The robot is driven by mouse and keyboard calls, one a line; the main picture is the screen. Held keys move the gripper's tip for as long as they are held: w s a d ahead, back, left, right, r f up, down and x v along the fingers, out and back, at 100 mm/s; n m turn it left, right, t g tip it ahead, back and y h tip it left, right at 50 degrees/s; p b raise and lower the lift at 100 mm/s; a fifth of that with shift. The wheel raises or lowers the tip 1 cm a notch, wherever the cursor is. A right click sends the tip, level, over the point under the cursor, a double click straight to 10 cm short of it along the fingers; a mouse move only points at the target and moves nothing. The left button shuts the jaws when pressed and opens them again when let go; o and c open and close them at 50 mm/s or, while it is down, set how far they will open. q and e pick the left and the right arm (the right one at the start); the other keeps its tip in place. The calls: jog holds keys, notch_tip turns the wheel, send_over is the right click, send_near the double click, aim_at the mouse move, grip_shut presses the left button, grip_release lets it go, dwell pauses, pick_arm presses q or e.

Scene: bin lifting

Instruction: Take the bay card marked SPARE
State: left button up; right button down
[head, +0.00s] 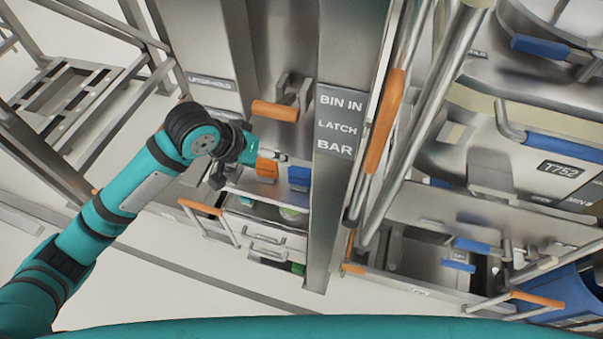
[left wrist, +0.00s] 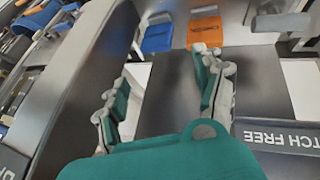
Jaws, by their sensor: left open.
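An orange card (head: 266,168) and a blue card (head: 299,176) sit side by side on a grey metal ledge. In the left wrist view the orange card (left wrist: 204,30) bears a dark label too small to read, and the blue card (left wrist: 157,38) is to its left. I cannot tell which card reads SPARE. My left gripper (head: 264,152) is just by the orange card and partly covers it in the head view. In the left wrist view the left gripper (left wrist: 165,88) has its fingers spread with nothing between them, and both cards lie beyond the fingertips. My right gripper is not in view.
A steel post (head: 335,135) marked BIN IN LATCH BAR stands right of the cards. An orange-handled lever (head: 275,111) is above them. An orange-gripped rail (head: 203,208) is lower left. Blue-handled bins (head: 566,151) fill the right side. Open floor lies lower left.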

pick_arm(q)
jog(key=v, duration=0.4)
jog(key=p, duration=0.2)
send_over(298, 170)
jog(key=s+a, duration=0.2)
jog(key=a, duration=0.1)
notch_tip(298, 170, down, 9)
jog(key=p+x, duration=0.1)
jog(key=x, duration=0.5)
jog(key=shift+s+p, duration=0.2)
jog(key=shift+p, duration=0.1)
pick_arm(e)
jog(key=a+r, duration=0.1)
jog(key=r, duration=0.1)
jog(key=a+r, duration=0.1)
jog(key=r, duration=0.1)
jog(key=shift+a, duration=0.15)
pick_arm(q)
jog(key=shift+c, duration=0.4)
jog(key=c, duration=1.2)
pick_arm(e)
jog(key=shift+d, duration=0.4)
